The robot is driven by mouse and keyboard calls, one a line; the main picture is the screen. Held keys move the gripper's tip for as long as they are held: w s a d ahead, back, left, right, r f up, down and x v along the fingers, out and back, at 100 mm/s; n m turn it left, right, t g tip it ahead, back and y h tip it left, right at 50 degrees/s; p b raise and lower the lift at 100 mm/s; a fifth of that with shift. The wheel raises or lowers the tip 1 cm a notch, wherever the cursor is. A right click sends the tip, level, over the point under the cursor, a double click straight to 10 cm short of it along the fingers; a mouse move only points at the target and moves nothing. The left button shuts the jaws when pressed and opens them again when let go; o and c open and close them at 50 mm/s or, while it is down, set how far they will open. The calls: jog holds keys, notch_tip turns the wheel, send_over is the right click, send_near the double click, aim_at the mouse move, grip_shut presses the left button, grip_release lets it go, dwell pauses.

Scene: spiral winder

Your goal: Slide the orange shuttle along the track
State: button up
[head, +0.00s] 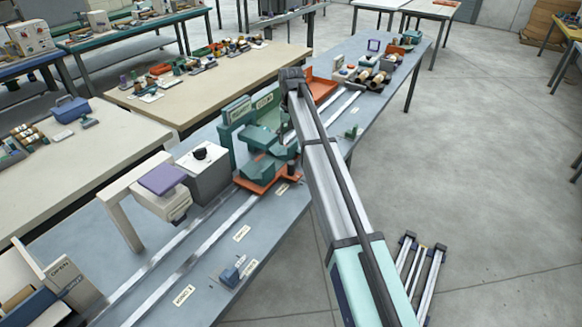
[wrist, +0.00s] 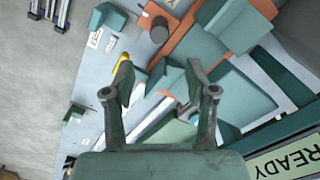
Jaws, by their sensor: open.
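The orange shuttle (head: 254,187) sits across the pale rails of the track (head: 205,243) near the middle of the long blue-grey bench in the head view. Teal blocks stand on its orange plate. In the wrist view the orange plate (wrist: 180,32) lies beyond my fingertips, with a dark round knob (wrist: 160,24) and teal blocks beside it. My gripper (wrist: 159,68) is open, with nothing seen held between its fingers. It is above the shuttle's teal parts, and I cannot tell whether it touches them.
A teal upright frame (head: 228,130) stands behind the shuttle. A white box with a black knob (head: 203,168) and a cream stand with a purple top (head: 160,182) stand to its left. A second orange tray (head: 321,88) is farther up.

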aim_at(291, 162)
notch_tip(291, 162, down, 14)
jog(key=p, duration=0.3)
grip_shut()
